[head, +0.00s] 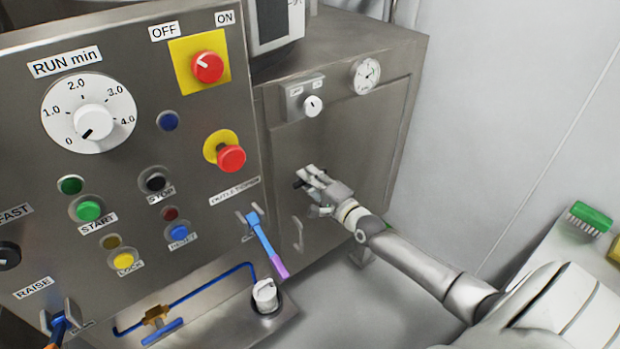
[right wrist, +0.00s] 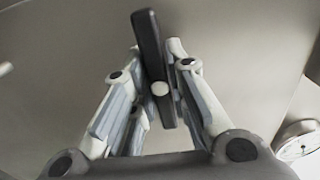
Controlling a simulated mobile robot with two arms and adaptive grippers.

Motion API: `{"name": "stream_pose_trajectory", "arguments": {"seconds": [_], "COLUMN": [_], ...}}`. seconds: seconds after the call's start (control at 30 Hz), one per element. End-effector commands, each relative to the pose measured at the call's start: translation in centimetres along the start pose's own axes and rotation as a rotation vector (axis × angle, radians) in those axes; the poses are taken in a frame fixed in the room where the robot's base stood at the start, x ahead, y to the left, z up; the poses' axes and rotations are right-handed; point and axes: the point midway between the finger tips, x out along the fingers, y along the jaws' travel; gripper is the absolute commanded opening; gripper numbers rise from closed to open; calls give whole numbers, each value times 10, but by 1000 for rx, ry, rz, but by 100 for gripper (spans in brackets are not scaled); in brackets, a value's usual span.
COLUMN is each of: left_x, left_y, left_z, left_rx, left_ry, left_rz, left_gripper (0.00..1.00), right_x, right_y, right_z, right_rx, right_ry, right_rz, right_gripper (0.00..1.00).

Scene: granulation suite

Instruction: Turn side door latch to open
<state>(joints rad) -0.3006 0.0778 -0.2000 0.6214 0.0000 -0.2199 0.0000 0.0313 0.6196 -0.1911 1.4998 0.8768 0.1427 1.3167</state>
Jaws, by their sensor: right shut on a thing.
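The side door (head: 345,140) is a grey metal panel on the side cabinet, and it looks closed. Its latch is a black bar on a pale round hub (right wrist: 159,88); in the head view a small dark part of the latch (head: 299,184) shows at my fingertips. My right gripper (head: 311,178) is at the door's left part and shut on the latch. In the right wrist view the fingers (right wrist: 158,75) stand on both sides of the bar, which runs near upright in that picture. My left gripper is not in view.
A door handle (head: 298,234) sits below my right gripper. A white knob (head: 313,106) and a round gauge (head: 365,76) are above it. The control panel (head: 130,195) with buttons and a blue-purple lever (head: 266,245) is at the left. A green brush (head: 590,216) lies at the right.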

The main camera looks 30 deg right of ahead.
Motion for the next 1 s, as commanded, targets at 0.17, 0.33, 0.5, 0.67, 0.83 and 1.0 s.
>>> {"name": "stream_pose_trajectory", "arguments": {"seconds": [0.17,0.33,0.5,0.67,0.83,1.0], "left_x": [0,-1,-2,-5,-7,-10], "left_y": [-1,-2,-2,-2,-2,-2], "left_z": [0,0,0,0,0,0], "left_rx": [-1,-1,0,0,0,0], "left_ry": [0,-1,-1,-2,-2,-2], "left_rz": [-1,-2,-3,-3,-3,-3], "left_gripper": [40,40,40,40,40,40], "right_x": [0,0,0,0,0,0], "right_y": [0,0,0,1,1,0], "right_z": [0,0,0,0,0,0], "right_rx": [-7,-49,-146,-279,-441,-604], "right_ry": [0,0,0,0,-1,-1], "right_rz": [1,2,2,3,3,3], "right_gripper": [0,0,0,0,0,0]}}
